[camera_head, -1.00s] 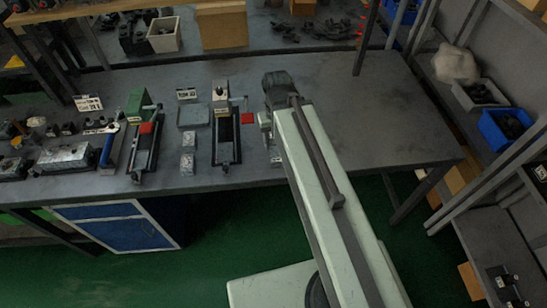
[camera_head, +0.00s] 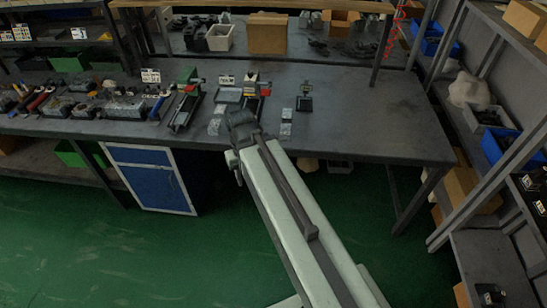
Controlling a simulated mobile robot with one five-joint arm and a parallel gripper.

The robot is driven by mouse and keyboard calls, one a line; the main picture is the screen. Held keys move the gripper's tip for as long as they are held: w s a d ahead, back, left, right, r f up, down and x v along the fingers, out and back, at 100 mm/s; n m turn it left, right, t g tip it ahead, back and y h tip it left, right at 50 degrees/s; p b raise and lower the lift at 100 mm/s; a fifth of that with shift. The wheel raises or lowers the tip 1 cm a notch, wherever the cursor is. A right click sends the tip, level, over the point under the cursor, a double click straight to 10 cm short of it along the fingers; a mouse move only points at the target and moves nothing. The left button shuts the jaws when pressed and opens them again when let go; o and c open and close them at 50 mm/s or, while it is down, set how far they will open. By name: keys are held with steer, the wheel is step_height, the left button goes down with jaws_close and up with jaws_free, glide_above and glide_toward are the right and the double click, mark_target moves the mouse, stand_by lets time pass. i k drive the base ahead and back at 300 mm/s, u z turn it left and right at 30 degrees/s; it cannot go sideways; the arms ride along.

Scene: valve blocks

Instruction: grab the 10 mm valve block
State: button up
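Small silver blocks, which look like valve blocks, stand on the grey workbench (camera_head: 385,120). Two are right of my arm's end, a rear block (camera_head: 287,114) and a front block (camera_head: 285,131). Another silver block (camera_head: 215,126) is to the left of my arm's end. Their sizes cannot be read, so I cannot tell which is 10 mm. My gripper (camera_head: 238,168) is at the dark end of my arm, by the bench's front edge. Its fingers are mostly hidden, and I cannot see whether it is open or holds anything.
A dark stand (camera_head: 304,103) with a small label is to the right. The bench's right part is clear. A shelf rack (camera_head: 480,150) stands right.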

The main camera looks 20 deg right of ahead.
mark_target(285, 129)
steer(key=u, duration=3.4)
steer(key=i, duration=0.1)
steer(key=z, duration=2.25)
steer(key=i, duration=2.15)
steer(key=z, duration=0.95)
steer(key=k, duration=0.75)
steer(key=z, duration=0.2)
steer(key=i, duration=0.9)
